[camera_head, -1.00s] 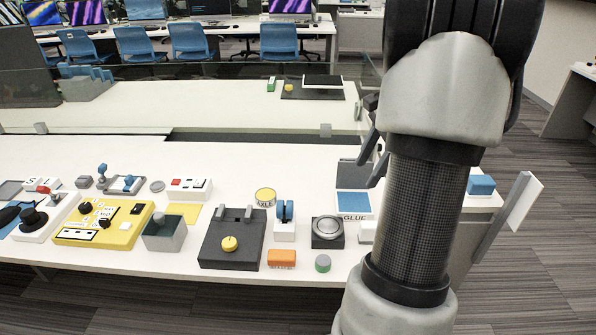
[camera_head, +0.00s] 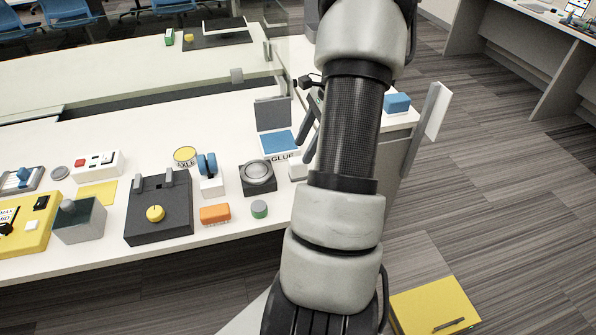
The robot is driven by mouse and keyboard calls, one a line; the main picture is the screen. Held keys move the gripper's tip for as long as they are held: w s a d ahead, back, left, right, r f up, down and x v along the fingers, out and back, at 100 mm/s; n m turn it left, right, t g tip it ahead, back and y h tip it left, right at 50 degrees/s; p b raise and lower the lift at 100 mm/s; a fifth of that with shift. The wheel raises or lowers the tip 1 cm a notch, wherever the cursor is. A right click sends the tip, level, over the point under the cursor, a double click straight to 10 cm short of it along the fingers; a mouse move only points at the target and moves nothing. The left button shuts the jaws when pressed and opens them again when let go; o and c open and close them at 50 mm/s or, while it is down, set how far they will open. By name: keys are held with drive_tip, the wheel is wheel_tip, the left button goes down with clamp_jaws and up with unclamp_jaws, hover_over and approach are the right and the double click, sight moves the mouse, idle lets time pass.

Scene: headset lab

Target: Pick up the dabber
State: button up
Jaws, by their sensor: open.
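No object is plainly marked as the dabber, and I cannot tell which one it is. A box labelled GLUE (camera_head: 280,143) with a blue top stands left of my arm, and a small white block (camera_head: 298,169) sits in front of it.
The white table (camera_head: 235,258) also holds an orange block (camera_head: 215,214), a dark box with a yellow knob (camera_head: 158,208), a blue-topped stand (camera_head: 208,173) and a round-topped dark box (camera_head: 258,177). A blue block (camera_head: 397,103) sits right of my arm. A yellow box (camera_head: 435,308) is on the floor.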

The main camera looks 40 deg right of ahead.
sight(298, 160)
drive_tip(key=shift+a+b+x, duration=0.1)
drive_tip(key=shift+b+x, duration=0.3)
drive_tip(key=shift+x, duration=0.95)
drive_tip(key=shift+a+b+x, duration=0.15)
drive_tip(key=shift+b+x, duration=0.25)
drive_tip(key=shift+x, duration=0.95)
drive_tip(key=shift+s, duration=0.15)
drive_tip(key=c, duration=1.1)
